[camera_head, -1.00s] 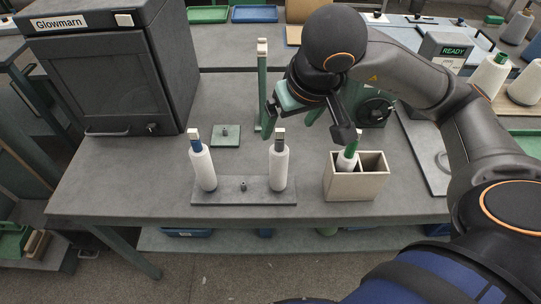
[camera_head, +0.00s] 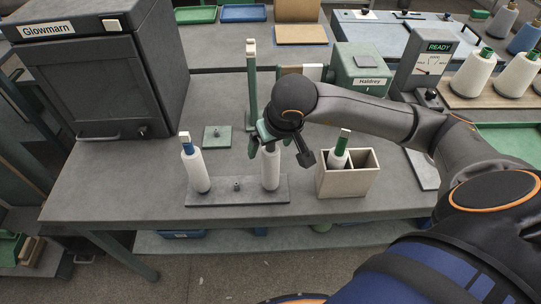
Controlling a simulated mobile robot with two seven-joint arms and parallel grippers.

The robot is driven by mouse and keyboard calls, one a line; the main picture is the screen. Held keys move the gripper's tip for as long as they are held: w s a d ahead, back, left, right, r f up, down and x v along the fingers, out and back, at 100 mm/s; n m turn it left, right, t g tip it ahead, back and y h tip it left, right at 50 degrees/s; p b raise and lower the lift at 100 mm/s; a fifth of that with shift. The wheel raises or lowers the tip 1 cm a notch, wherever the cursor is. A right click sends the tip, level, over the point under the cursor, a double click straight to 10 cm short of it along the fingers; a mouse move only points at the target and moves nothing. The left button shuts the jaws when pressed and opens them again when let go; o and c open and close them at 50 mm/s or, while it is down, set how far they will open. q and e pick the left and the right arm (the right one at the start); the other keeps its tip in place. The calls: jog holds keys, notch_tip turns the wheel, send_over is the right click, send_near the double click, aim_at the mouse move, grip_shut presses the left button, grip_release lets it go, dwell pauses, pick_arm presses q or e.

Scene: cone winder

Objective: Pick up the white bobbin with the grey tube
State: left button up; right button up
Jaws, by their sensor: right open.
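The white bobbin with the grey tube (camera_head: 270,170) stands upright on the right end of a dark grey base plate (camera_head: 235,192). Its top, with the tube, is hidden by my right gripper (camera_head: 279,150). The right gripper is open, pointing down over the top of this bobbin, with its fingers spread to either side; I cannot tell whether they touch it. A white bobbin with a blue tube (camera_head: 198,169) stands on the left end of the plate. A white bobbin with a green tube (camera_head: 338,155) stands in the left compartment of a beige box (camera_head: 346,184). My left gripper is not in view.
A dark Glowmarn cabinet (camera_head: 85,85) stands at the left. A tall green post (camera_head: 251,85) rises behind the gripper. A green Haldrey machine (camera_head: 362,68) and a READY display unit (camera_head: 430,66) stand at the back right. The table's front left is clear.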

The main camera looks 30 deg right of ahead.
jog(key=c, duration=1.3)
jog(key=shift+o, duration=0.2)
